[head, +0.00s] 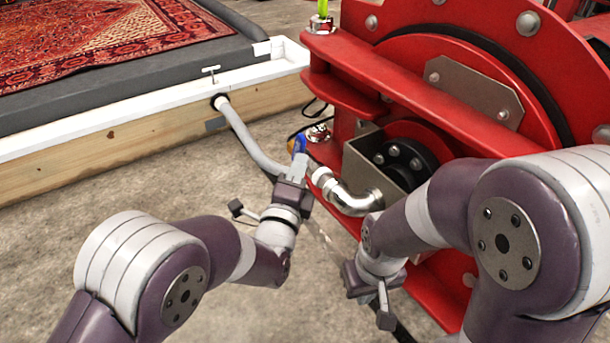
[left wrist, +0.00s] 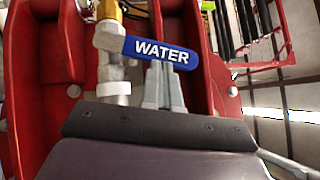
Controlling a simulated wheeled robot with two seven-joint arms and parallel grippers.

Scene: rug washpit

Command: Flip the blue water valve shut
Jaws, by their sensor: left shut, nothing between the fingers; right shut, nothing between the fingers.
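The blue valve handle, lettered WATER (left wrist: 160,52), sticks out to the right across its upright pipe in the left wrist view, tilted slightly down. A brass fitting (left wrist: 108,10) is above it and a pale pipe section (left wrist: 112,85) below. In the head view only a small blue piece of the handle (head: 297,143) shows, just beyond my left gripper (head: 298,160). The left fingers (left wrist: 165,85) are shut and empty, their tips at the handle's lower edge; I cannot tell whether they touch. My right gripper (head: 383,312) is shut and empty, low at the red machine's front.
The red machine (head: 350,70) fills the upper right. A silver elbow pipe (head: 350,200) is close right of my left gripper. A grey hose (head: 250,145) runs to the wooden-sided pit (head: 100,150), with a patterned rug (head: 80,40) in it. Concrete floor (head: 150,190) is open at left.

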